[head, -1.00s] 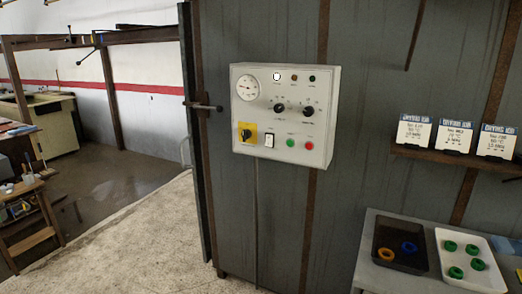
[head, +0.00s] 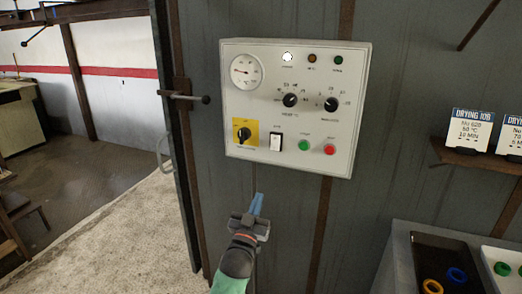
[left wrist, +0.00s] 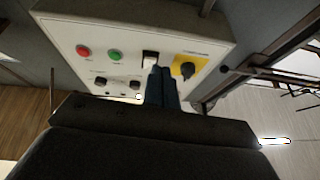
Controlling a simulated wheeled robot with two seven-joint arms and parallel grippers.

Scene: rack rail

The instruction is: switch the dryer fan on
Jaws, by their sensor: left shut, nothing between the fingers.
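The dryer's white control panel (head: 296,60) is fixed to the grey wall in the head view. It has a round gauge (head: 246,72), two black knobs, a yellow-backed rotary switch (head: 244,133), a black-and-white rocker switch (head: 276,143), a green button (head: 303,145) and a red button (head: 330,149). The white lamp at the top is lit. My left gripper (head: 257,204) is shut and empty, below the panel. In the left wrist view its fingers (left wrist: 160,86) point toward the panel and overlap the area by the rocker switch (left wrist: 149,57). My right gripper is out of view.
A door handle (head: 190,97) sticks out left of the panel. At right, drying job cards (head: 468,128) stand on a shelf. Below them a dark tray (head: 430,262) holds a yellow and a blue ring, beside a white tray with green rings.

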